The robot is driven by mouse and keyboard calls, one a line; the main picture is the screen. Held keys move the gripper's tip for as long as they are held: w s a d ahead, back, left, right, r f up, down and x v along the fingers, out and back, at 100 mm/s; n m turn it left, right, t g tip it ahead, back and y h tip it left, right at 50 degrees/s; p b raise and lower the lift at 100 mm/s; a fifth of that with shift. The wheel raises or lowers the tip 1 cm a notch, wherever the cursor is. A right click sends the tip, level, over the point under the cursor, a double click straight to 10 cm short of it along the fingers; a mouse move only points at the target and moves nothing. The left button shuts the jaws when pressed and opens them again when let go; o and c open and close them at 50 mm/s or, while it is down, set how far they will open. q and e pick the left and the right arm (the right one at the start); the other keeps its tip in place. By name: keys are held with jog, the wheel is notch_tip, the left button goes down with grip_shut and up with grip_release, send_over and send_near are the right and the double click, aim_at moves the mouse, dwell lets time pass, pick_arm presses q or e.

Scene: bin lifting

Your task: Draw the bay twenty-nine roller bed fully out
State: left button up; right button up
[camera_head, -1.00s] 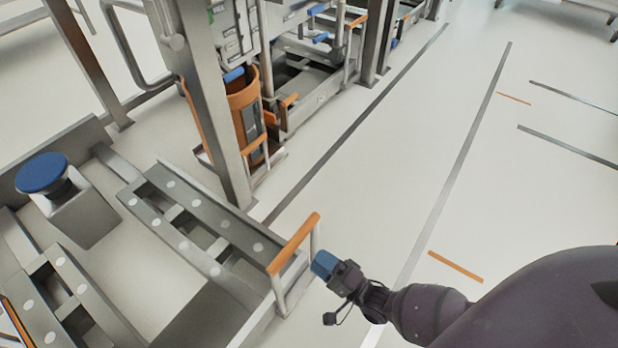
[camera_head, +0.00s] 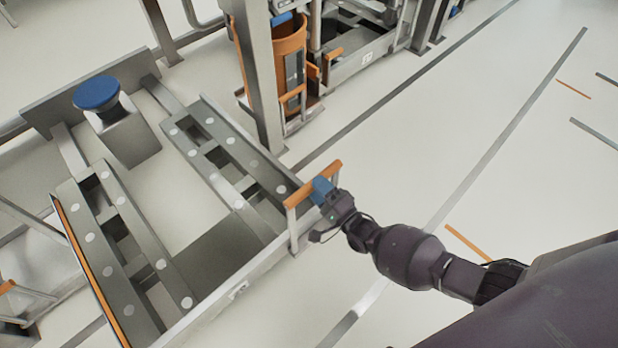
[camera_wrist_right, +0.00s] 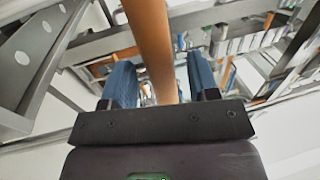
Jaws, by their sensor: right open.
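The roller bed (camera_head: 205,308) is a grey metal frame with two rails dotted with pale round rollers. An orange handle bar (camera_head: 314,182) on grey posts stands at its right front corner. My right gripper (camera_head: 322,190) is at this handle. In the right wrist view the orange bar (camera_wrist_right: 152,45) runs between the two blue fingers of my right gripper (camera_wrist_right: 157,85), with the jaws open and a gap visible beside the bar. The bay number is not readable here. My left gripper is out of view.
A blue round stop (camera_head: 97,92) stands at the bed's back. A grey upright post (camera_head: 258,80) and an orange cylindrical bin (camera_head: 290,45) stand behind the bed. Another orange-handled frame shows at the lower left. The pale floor (camera_head: 440,130) to the right is clear, with painted lines.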

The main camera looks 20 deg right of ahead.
jog(key=shift+x, duration=1.8)
grip_shut()
